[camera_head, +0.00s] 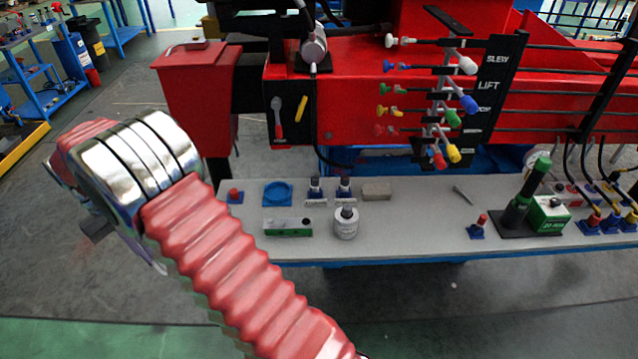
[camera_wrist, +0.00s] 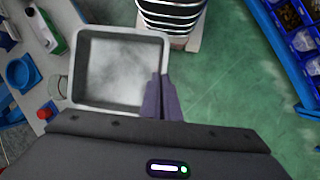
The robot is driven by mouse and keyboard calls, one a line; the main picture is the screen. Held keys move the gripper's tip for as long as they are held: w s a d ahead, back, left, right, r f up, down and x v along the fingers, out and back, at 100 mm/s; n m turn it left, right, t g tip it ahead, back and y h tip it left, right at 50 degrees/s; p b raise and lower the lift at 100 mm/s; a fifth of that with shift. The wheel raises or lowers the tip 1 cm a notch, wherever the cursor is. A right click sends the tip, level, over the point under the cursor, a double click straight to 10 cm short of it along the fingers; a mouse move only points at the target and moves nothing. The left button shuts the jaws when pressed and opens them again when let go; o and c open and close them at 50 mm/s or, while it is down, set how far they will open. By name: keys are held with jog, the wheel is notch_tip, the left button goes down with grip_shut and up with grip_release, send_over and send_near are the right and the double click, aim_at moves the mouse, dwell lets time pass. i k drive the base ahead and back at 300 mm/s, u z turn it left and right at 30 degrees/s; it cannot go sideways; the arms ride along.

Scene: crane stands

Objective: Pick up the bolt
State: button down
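A small grey, slim piece that looks like the bolt (camera_head: 463,195) lies on the light grey bench top (camera_head: 400,225), right of the middle in the head view. It lies at a slant with clear surface around it. I cannot make it out in the wrist view. My gripper (camera_wrist: 160,80) shows in the wrist view with its two dark fingers together and nothing visible between them. The fingers overlap the right side of an open grey tray (camera_wrist: 118,35) in the picture. In the head view my arm reaches to the left, away from the bolt, and mostly hides the gripper.
The bench holds a tan block (camera_head: 377,191), a white cylinder (camera_head: 346,225), a blue ring-shaped dish (camera_head: 277,192) and a green-and-white level (camera_head: 288,228). A green-handled tool (camera_head: 517,210) stands right of the bolt. A red crane with coloured levers (camera_head: 455,154) overhangs the bench's back.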

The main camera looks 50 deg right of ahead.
aim_at(456, 187)
jog(key=u, duration=1)
jog(key=i, duration=0.1)
jog(key=z, duration=1.45)
jog(key=k, duration=0.45)
jog(key=u, duration=1.1)
jog(key=i, duration=0.1)
jog(key=z, duration=2.25)
